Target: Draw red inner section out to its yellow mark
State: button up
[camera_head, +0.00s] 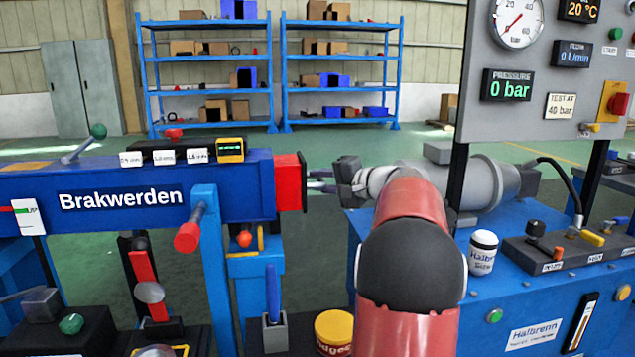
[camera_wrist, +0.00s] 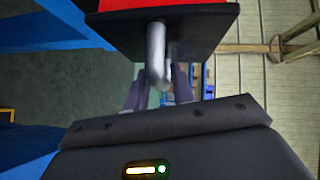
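The red inner section (camera_head: 289,184) shows as a short red block with a dark end plate at the right end of the blue beam (camera_head: 120,190). Its red face also shows at the top of the wrist view (camera_wrist: 125,4). A grey bent handle (camera_wrist: 156,50) sticks out from the dark end plate (camera_wrist: 195,25). My gripper (camera_head: 322,180) is just right of the end plate, pointing left at it. In the wrist view my gripper's fingers (camera_wrist: 158,92) stand apart, one on each side of the handle's tip; I cannot tell whether they touch it. No yellow mark shows on the red section.
A blue post with a red-ended lever (camera_head: 188,236) stands in front of the beam. A blue bench (camera_head: 520,290) with a white cup (camera_head: 483,252) and a gauge panel (camera_head: 550,75) is at the right. Open floor lies behind, before blue shelves (camera_head: 207,75).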

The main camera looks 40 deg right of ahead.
jog(key=shift+o, duration=1)
jog(key=shift+a, duration=0.1)
jog(key=v, duration=0.7)
jog(key=shift+s+b, duration=0.3)
jog(key=shift+b, duration=0.1)
